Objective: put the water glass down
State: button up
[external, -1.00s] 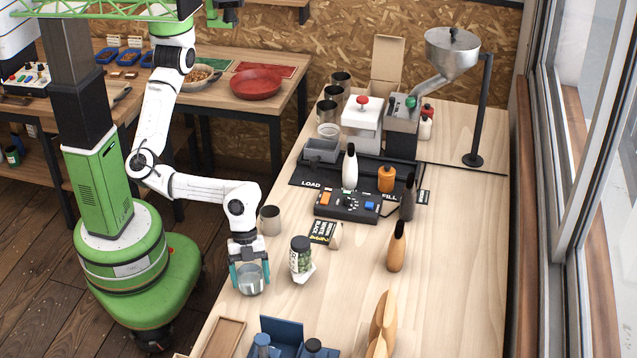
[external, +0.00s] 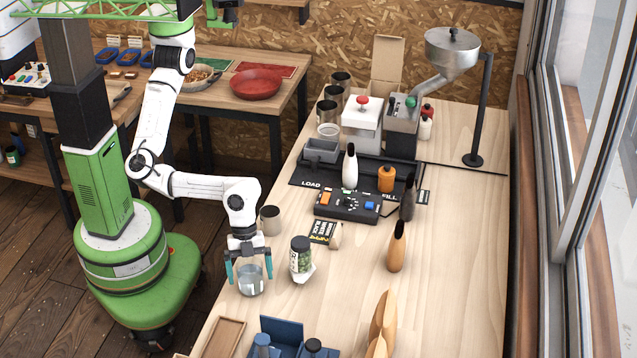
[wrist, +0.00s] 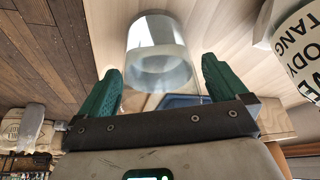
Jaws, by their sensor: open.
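The clear water glass (external: 250,281) stands upright on the light wooden counter, near its left edge. My gripper (external: 249,272) is above and around the glass, with one teal finger on each side. In the wrist view the glass (wrist: 157,50) is ahead of the green fingers of my gripper (wrist: 159,78), which are spread apart with gaps to the glass on both sides. The jaws are open and hold nothing.
A jar with a dark lid (external: 301,254) stands close to the right of the glass. A grey metal cup (external: 271,220) stands behind it. A wooden tray (external: 222,337) and a blue holder (external: 283,330) are in front.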

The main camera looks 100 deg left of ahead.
jog(key=v, duration=1)
jog(key=shift+r+b, duration=0.3)
jog(key=shift+r, duration=0.05)
jog(key=shift+a, duration=0.15)
